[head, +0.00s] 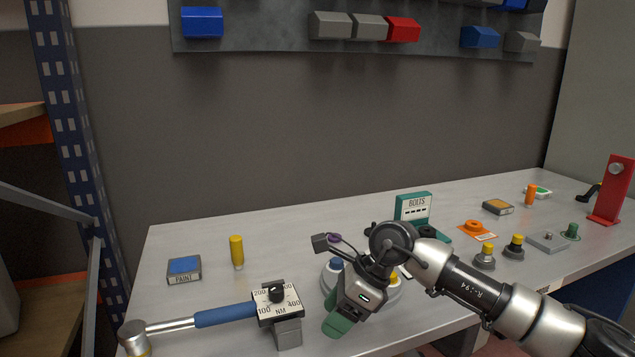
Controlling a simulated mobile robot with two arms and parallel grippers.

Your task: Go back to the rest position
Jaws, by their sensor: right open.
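My right arm comes in from the lower right, and my right gripper (345,286) is over the front middle of the workbench (210,228). It is open, and I see nothing held in it. It partly covers a round pale holder (331,280) with blue and yellow pieces. A purple ring (334,239) shows beside one finger. A green part shows below the gripper; I cannot tell what it belongs to. My left gripper is not in view.
Left of the gripper is a torque tool with a blue handle (225,315). A paint box (184,270) and yellow cylinder (237,252) stand farther left. Behind my arm is a teal bolts box (413,207). Several small parts and a red stand (611,190) are at right.

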